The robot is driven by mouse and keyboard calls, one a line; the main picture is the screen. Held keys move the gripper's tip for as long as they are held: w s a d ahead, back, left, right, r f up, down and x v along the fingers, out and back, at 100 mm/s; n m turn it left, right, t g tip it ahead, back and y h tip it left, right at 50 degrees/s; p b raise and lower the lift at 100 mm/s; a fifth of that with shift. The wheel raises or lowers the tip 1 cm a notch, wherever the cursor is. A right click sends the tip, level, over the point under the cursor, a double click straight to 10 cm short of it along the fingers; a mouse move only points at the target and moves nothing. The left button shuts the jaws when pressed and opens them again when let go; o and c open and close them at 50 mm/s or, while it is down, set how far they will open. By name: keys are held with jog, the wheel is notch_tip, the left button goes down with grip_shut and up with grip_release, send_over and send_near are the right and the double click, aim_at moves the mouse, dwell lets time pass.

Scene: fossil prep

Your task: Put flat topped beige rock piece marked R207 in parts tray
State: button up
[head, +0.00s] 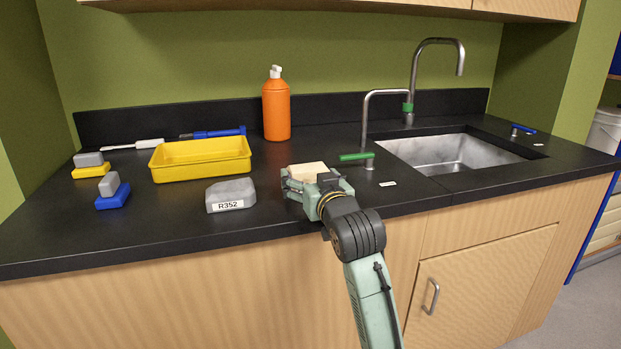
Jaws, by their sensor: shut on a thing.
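A beige flat-topped rock piece (308,170) is between the fingers of my gripper (303,181), which is shut on it. The gripper is over the front middle of the black counter. I cannot tell whether the piece still touches the counter. No R207 mark shows on its visible side; much of it is hidden by the gripper. The yellow parts tray (201,172) stands on the counter to the left and a little behind my gripper. It looks empty from here.
A grey rock labelled R352 (231,195) lies between tray and gripper, nearer the front edge. An orange bottle (276,108) stands behind. Two grey-topped blocks, yellow (91,168) and blue (113,195), sit at left. A green-handled tap (358,157) and sink (450,152) are at right.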

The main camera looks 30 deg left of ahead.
jog(key=shift+f, duration=0.2)
dwell(0.3)
jog(key=o, duration=1.9)
jog(key=shift+f, duration=0.1)
jog(key=shift+s+d+b, duration=0.1)
jog(key=shift+b, duration=0.4)
jog(key=v, duration=0.3)
jog(key=b+v, duration=0.1)
jog(key=v, duration=0.3)
jog(key=r+v, duration=0.1)
jog(key=v, duration=0.2)
jog(key=shift+s+d, duration=0.1)
jog(key=shift+s, duration=0.25)
